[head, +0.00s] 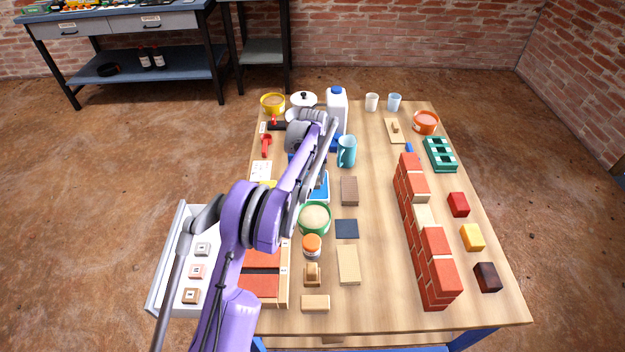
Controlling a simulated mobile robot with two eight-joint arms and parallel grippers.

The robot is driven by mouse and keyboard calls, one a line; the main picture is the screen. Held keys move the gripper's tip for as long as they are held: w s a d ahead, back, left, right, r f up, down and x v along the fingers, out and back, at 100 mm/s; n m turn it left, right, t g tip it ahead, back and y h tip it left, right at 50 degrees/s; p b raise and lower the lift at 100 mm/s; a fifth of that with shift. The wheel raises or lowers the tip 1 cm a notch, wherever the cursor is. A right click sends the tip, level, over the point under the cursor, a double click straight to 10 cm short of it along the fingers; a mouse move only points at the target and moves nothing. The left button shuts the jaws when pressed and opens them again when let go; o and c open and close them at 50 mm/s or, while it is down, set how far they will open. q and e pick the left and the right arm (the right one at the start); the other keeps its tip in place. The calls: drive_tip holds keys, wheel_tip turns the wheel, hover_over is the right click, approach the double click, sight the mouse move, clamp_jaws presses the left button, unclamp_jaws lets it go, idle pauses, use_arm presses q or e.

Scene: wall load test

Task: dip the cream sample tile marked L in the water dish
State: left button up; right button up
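A purple and grey arm, my left, reaches from the bottom of the head view across the table's left side to its far end. Its wrist end, with the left gripper (302,133), is small and seen from behind; I cannot tell the fingers' state or whether they hold anything. A pale tray (167,262) at the left holds small marked tiles: a greyish one (203,249), a pink one (197,271) and a brown one (191,296). The marks are too small to read. I cannot pick out the cream L tile or the water dish; the arm hides part of that side. My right gripper is out of view.
A brick wall (428,240) stands on the table's right half, with red (458,204), yellow (472,237) and dark (487,277) blocks beyond it. A blue jug (346,151), white canister (337,110) and green bowl (314,218) stand near the arm. Bare tabletop (380,215) lies left of the wall.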

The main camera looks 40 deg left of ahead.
sight(314, 180)
use_arm(q)
drive_tip(key=shift+r+p, duration=1.35)
drive_tip(key=shift+r, duration=1.25)
drive_tip(key=shift+d, duration=0.1)
